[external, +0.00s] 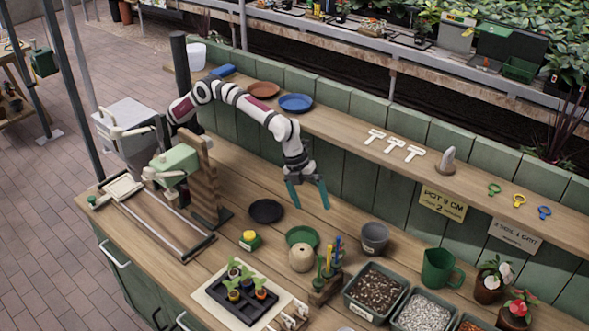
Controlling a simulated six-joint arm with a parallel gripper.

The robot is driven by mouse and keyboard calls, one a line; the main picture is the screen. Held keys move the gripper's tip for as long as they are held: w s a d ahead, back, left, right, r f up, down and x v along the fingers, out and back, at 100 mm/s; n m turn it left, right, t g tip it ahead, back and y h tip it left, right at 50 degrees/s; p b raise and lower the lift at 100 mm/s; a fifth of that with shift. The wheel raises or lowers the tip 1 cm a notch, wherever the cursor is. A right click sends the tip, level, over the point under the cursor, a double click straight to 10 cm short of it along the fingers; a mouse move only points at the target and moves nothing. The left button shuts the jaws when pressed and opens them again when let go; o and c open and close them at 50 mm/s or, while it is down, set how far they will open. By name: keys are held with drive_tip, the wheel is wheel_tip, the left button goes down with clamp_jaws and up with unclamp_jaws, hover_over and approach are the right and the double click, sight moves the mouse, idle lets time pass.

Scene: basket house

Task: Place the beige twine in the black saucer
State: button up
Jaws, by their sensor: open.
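The beige twine (302,257) is a round ball on the wooden bench, just in front of a green saucer (302,236). The black saucer (266,211) lies flat and empty on the bench, to the left of and behind the twine. My gripper (308,200) has teal fingers that point down. It is open and empty, in the air above the bench, to the right of the black saucer and behind the twine.
A small green and yellow item (250,240) stands left of the twine. A wooden holder with tools (327,280) and a grey pot (374,238) are to its right. A black seedling tray (243,297) is in front. A raised shelf (345,118) runs behind.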

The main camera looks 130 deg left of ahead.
sight(301, 250)
drive_tip(key=s+d+r+m+g+h, duration=0.1)
drive_tip(key=s+d+m+g, duration=0.1)
drive_tip(key=d+m, duration=0.3)
drive_tip(key=shift+m, duration=0.4)
drive_tip(key=f, duration=0.6)
drive_tip(key=w+f, duration=0.1)
drive_tip(key=f, duration=0.6)
drive_tip(key=w+f, duration=0.1)
drive_tip(key=f, duration=0.6)
drive_tip(key=shift+w+a+f, duration=0.2)
drive_tip(key=shift+a, duration=0.15)
drive_tip(key=shift+c, duration=0.3)
